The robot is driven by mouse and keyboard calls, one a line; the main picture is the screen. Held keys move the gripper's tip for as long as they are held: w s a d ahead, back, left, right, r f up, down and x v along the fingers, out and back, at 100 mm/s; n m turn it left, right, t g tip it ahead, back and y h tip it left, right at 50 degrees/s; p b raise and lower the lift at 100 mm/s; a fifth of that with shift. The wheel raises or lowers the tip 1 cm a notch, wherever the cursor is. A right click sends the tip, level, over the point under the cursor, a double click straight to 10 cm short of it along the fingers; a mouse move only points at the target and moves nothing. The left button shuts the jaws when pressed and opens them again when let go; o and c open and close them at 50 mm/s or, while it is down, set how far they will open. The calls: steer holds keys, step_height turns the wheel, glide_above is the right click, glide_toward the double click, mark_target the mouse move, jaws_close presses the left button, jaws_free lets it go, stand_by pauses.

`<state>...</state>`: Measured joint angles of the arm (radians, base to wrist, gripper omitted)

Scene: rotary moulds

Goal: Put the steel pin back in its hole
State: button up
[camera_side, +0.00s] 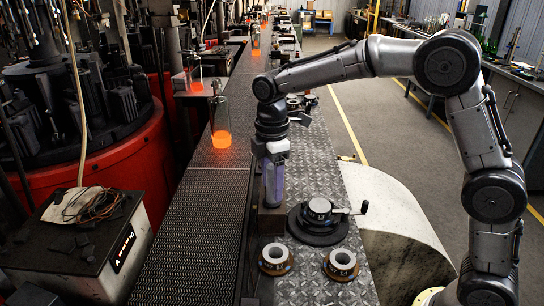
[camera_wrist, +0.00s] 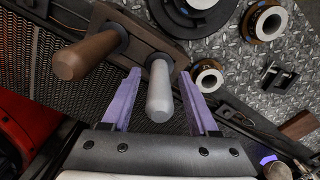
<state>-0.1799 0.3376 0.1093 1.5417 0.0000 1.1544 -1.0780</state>
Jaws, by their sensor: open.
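In the wrist view the steel pin (camera_wrist: 160,98) is a pale grey rod with a rounded end towards the camera. It stands between the two purple fingers of my gripper (camera_wrist: 160,72), with a gap on each side. The gripper is open. The pin's far end meets a dark brown block (camera_wrist: 140,30); I cannot tell whether it sits in a hole. A brown peg (camera_wrist: 88,56) stands on the same block, left of the pin. In the side view my gripper (camera_side: 273,203) points down over the block (camera_side: 268,222), and its fingers hide the pin.
A round dark mould with a handle (camera_side: 318,222) stands right of the gripper. Two ring-shaped pieces (camera_side: 275,259) and (camera_side: 341,265) lie in front on the tread plate. A mesh conveyor (camera_side: 195,230) runs at left, with a glowing orange bottle (camera_side: 221,137) farther back.

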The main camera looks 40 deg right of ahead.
step_height(320, 180, up, 11)
steer(key=shift+f, duration=0.1)
steer(key=shift+s+d+r, duration=0.1)
steer(key=shift+s+r, duration=0.1)
steer(key=shift+s, duration=0.1)
steer(key=s+d+f+m+t, duration=0.2)
steer(key=s+m, duration=0.2)
steer(key=s, duration=0.5)
steer(key=s+d+f+m+t, duration=0.1)
steer(key=s+d+m, duration=0.2)
steer(key=s+m, duration=0.2)
steer(key=s+d+f+m+t, duration=0.2)
steer(key=s+m, duration=0.3)
steer(key=s, duration=0.7)
steer(key=shift+s+d+f+t, duration=0.3)
steer(key=shift+s+d+f, duration=0.05)
